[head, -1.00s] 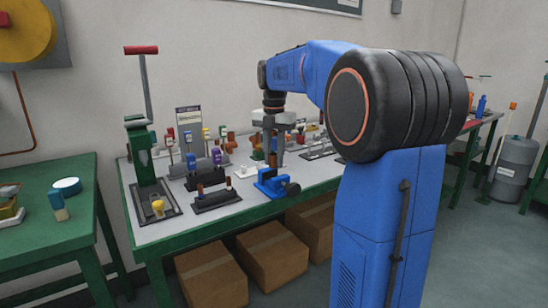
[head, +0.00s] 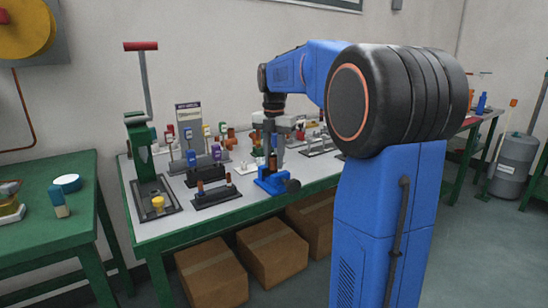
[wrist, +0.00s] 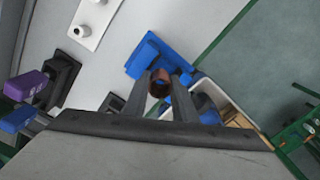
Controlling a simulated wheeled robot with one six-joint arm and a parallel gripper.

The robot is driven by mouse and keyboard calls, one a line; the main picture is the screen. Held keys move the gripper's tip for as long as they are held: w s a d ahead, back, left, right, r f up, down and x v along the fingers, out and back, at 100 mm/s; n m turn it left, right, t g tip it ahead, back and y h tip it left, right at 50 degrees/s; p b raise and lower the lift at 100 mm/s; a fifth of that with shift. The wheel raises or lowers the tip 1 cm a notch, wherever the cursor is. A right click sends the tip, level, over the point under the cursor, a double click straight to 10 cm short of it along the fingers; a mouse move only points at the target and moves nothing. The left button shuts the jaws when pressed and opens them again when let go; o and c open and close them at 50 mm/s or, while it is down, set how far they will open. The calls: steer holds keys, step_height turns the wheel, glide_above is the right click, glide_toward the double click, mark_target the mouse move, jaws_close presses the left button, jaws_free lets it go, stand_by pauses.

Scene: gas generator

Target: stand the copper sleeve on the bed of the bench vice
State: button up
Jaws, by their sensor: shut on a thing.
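The copper sleeve (wrist: 159,84) is held between the two fingers of my gripper (wrist: 158,92), with its open round end facing the wrist camera. In the head view my gripper (head: 271,140) points down over the blue bench vice (head: 272,183) near the bench's front edge. The sleeve appears there as a small brown piece (head: 272,163) at the fingertips, low over the vice. The wrist view shows the blue vice (wrist: 148,54) beyond and around the sleeve, partly hidden by the fingers. I cannot tell whether the sleeve touches the bed.
A dark rack with brown pieces (head: 213,195) stands left of the vice. A white plate with pegs (wrist: 88,22) and purple-topped items (wrist: 25,86) are near in the wrist view. A green press (head: 146,165) stands at the bench's left end. Cardboard boxes (head: 275,253) sit below.

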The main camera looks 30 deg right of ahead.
steer(key=shift+f, duration=0.35)
steer(key=o, duration=0.9)
steer(key=shift+o, duration=0.2)
step_height(320, 180, up, 17)
steer(key=shift+r, duration=0.2)
steer(key=shift+s, duration=0.1)
steer(key=s+a+f+m+t, duration=0.1)
steer(key=s+a+f+m, duration=0.4)
steer(key=s+f+m, duration=0.3)
steer(key=s+a+f+m+t, duration=0.2)
steer(key=s+a+f+m, duration=0.3)
steer(key=s+f+m, duration=0.3)
steer(key=s+a+f+m+t, duration=0.1)
steer(key=s+a+f+m, duration=0.4)
steer(key=s+f, duration=0.9)
steer(key=f+m, duration=0.1)
steer(key=m, duration=0.2)
steer(key=shift+a+t, duration=0.4)
